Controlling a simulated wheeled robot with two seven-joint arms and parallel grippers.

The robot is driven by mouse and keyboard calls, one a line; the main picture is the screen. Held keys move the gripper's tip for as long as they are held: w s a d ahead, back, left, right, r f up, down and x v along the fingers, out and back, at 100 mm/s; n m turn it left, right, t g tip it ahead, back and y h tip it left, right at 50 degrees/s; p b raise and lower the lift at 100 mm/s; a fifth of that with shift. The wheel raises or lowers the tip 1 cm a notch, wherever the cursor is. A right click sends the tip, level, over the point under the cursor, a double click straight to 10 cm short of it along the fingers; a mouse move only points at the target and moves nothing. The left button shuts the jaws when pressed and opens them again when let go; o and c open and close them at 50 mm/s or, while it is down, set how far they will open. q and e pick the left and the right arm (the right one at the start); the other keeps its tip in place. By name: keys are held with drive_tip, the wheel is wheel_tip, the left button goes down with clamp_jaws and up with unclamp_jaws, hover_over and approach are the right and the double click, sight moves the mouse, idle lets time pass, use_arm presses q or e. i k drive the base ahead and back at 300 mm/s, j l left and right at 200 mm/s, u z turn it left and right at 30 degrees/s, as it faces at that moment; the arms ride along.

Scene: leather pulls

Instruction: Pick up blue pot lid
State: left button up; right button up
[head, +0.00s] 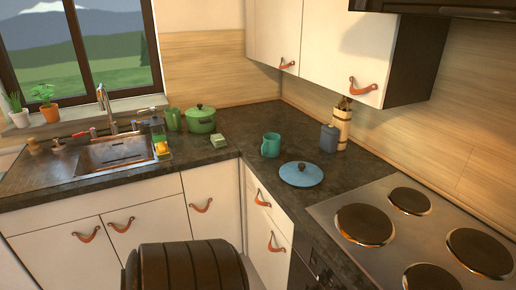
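A blue pot lid (301,174) lies on the dark countertop (262,157), left of the stove, with its small knob upward. A teal mug (270,145) stands just behind it to the left, apart from it. Neither of my grippers shows in the head view. The lid is fully visible and nothing covers it.
The stove (380,249) with several round hotplates is right of the lid. A blue container (328,138) and a utensil holder (342,127) stand behind it. A green pot (201,119) is near the sink (117,151). Upper cabinets (330,45) overhang the back.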

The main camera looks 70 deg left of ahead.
sight(297, 173)
drive_tip(key=u, duration=1.75)
drive_tip(key=i+j, duration=0.1)
